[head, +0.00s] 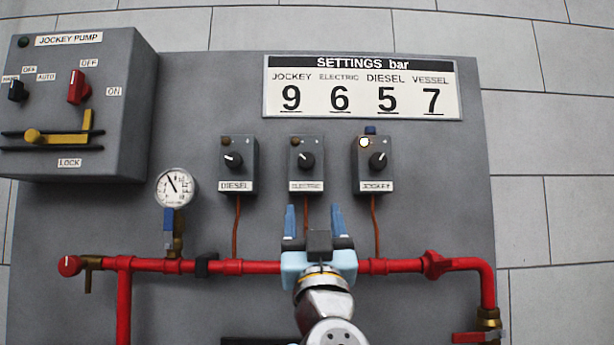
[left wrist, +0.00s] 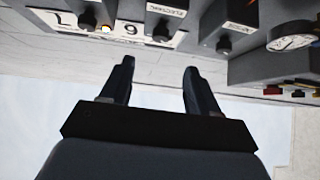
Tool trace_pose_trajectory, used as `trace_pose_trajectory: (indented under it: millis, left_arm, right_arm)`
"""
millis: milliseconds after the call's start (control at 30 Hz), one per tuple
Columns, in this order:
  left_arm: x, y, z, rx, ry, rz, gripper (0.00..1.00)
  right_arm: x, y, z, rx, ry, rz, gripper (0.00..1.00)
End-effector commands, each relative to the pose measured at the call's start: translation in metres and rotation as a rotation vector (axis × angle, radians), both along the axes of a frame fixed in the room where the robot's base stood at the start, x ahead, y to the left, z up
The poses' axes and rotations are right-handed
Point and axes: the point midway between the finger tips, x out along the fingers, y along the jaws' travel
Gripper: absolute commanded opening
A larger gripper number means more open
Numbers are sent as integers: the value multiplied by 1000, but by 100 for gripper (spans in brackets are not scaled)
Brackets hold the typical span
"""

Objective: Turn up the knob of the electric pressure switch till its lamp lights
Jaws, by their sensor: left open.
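The electric pressure switch (head: 306,165) is the middle one of three grey boxes on the panel. Its black knob (head: 306,160) has a white pointer to the upper left, and its lamp (head: 295,141) is dark. My left gripper (head: 312,208) is open and empty just below this switch, its two blue fingers pointing up. In the left wrist view the open fingers (left wrist: 158,68) show with the electric switch's knob (left wrist: 162,31) beyond them, apart from them. My right gripper is not in view.
The diesel switch (head: 238,165) stands left, lamp dark. The jockey switch (head: 375,165) stands right, lamp lit. Copper lines drop to a red pipe (head: 225,266). A gauge (head: 176,187), a settings sign (head: 362,88) and the jockey pump box (head: 125,110) are nearby.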

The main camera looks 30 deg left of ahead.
Motion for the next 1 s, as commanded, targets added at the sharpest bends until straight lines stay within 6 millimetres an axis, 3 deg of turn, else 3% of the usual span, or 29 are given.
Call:
trace_pose_trajectory:
  millis: [167,600,800,1000]
  left_arm:
    - [8,6,12,-2,-1,8,61]
    - [63,45,81,-1,-1,8,61]
    - [77,55,96,-1,-1,7,61]
    - [80,57,98,-1,-1,7,61]
  right_arm:
    - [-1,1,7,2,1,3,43]
    - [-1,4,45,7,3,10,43]
    - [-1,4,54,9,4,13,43]
    - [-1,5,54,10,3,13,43]
